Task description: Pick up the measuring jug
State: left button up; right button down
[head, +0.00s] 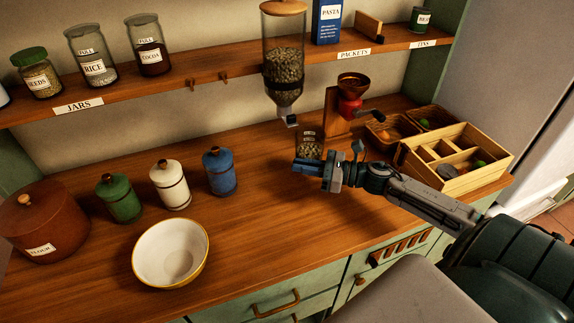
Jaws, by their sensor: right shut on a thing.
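The measuring jug (310,147) is a small clear vessel with greenish-brown beans in it. It is upright on the wooden counter, below and slightly right of the spout of a tall bean dispenser (284,68). My right gripper (308,165) comes in from the right and is shut on the jug, low on its near side. The gripper hides the lower part of the jug, so I cannot tell whether its base touches the counter. My left gripper is not in view.
A red and wooden grinder (350,100) stands behind the right gripper. A wooden divided box (470,184) and baskets (384,138) are to the right. Green, white and blue canisters (220,172), a white bowl (170,282) and a flour crock (40,215) stand left. The front middle counter is clear.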

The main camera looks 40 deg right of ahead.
jog(key=s+d+p, duration=0.2)
jog(key=s+p, duration=0.1)
jog(key=s, duration=0.4)
jog(key=shift+d+r+p, duration=0.4)
dwell(0.8)
